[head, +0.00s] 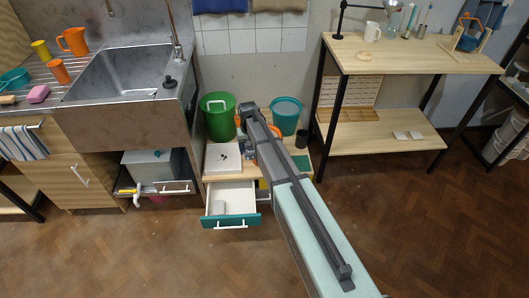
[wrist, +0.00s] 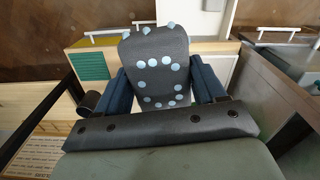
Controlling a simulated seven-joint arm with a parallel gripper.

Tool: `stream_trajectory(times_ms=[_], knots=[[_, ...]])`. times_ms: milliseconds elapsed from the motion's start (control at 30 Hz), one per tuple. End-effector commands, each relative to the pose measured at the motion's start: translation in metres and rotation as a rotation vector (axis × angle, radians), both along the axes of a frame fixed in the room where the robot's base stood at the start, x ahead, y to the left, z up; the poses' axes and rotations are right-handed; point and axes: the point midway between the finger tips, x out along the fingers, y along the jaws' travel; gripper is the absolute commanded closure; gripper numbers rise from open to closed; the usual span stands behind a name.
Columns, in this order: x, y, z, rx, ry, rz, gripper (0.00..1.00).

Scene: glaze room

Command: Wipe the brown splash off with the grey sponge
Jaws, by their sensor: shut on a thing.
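My gripper (wrist: 160,84) has its two dark blue fingers on either side of a grey block with pale blue dots, the grey sponge (wrist: 150,55), and is shut on it. In the head view my gripper (head: 249,154) hangs below the end of the arm, beside a white board (head: 217,166) on the low wooden stand; the sponge is too small to make out there. Small dark marks show on the white board. I cannot tell whether they are the brown splash, and no other brown splash is clear. Whether the sponge touches a surface cannot be told.
A green bucket (head: 218,126) and a teal bucket (head: 286,108) stand behind my arm. A dark cup (head: 301,139) and green ribbed mat (head: 300,162) are to its right. A teal-fronted drawer (head: 231,221) stands open below. The sink (head: 120,75) is at left.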

Motion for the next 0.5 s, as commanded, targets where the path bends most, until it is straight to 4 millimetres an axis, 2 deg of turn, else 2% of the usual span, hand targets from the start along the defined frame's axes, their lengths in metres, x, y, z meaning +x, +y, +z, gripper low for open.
stream_trajectory(times_ms=[33,500], knots=[[0.024,0.013,-0.013,0.000,0.002,0.002,0.55],[0.155,0.104,-0.114,0.000,0.000,-0.037,0.55]])
